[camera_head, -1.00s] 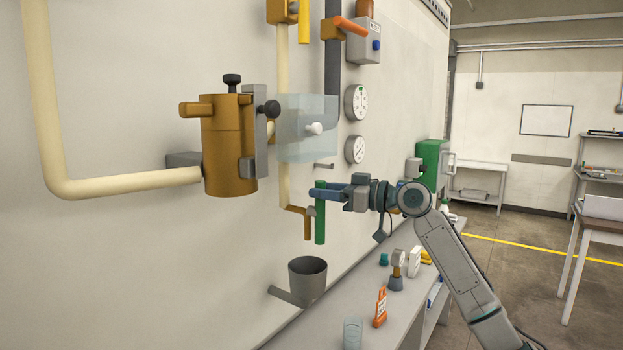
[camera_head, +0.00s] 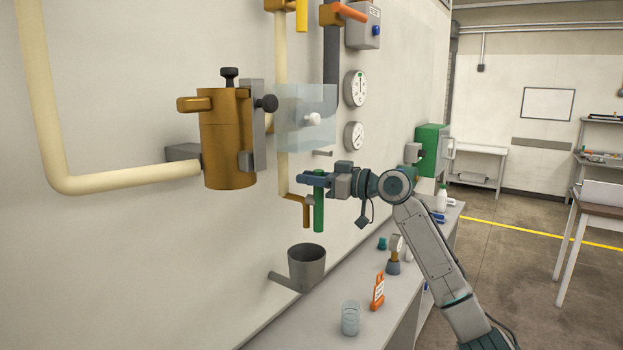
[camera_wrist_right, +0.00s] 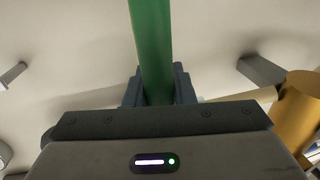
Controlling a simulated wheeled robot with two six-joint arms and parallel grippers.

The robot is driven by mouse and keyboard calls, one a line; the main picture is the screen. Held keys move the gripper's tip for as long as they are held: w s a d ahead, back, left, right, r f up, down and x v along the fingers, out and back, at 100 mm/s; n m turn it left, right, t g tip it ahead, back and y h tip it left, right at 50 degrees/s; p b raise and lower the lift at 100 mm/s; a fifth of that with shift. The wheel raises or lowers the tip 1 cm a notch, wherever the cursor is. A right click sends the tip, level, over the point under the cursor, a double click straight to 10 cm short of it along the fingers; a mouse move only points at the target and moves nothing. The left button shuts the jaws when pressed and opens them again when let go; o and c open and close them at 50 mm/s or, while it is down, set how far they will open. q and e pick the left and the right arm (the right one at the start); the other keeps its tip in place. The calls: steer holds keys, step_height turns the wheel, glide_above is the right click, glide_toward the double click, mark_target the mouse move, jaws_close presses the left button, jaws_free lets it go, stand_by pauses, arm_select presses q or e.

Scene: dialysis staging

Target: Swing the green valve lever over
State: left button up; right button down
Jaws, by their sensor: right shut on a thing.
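The green valve lever (camera_head: 319,212) hangs straight down from the brass valve (camera_head: 305,205) on the low end of the cream pipe. My right gripper (camera_head: 312,180) comes in from the right and is shut on the upper part of the lever. In the right wrist view, the green lever (camera_wrist_right: 152,45) passes between the two dark fingers (camera_wrist_right: 158,88), which sit on either side of it. The fingers hide part of the lever's upper end in the head view. My left gripper is not in view.
A grey funnel cup (camera_head: 307,265) sticks out from the wall below the lever. A clear box (camera_head: 300,105) and gauges (camera_head: 354,136) are above.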

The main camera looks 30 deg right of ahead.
steer(key=a+f+n+h+b, duration=0.1)
steer(key=n, duration=0.3)
steer(key=s+a+f+n+h+b, duration=0.1)
steer(key=a+n+b, duration=0.1)
steer(key=n, duration=0.2)
steer(key=s+a+f+n+b, duration=0.1)
steer(key=n, duration=0.2)
steer(key=shift+a+f+n+g+h, duration=0.25)
steer(key=shift+f+n+g+h, duration=0.15)
steer(key=shift+a+f+n+h+b, duration=0.1)
steer(key=shift+f+n+h+b, duration=0.15)
steer(key=shift+f+n, duration=0.55)
steer(key=shift+a+f+n+h+b, duration=0.15)
steer(key=shift+f+n+h, duration=0.2)
steer(key=shift+n, duration=0.85)
steer(key=shift+d, duration=0.1)
steer(key=c, duration=1.2)
jaws_free()
steer(key=shift+c, duration=0.2)
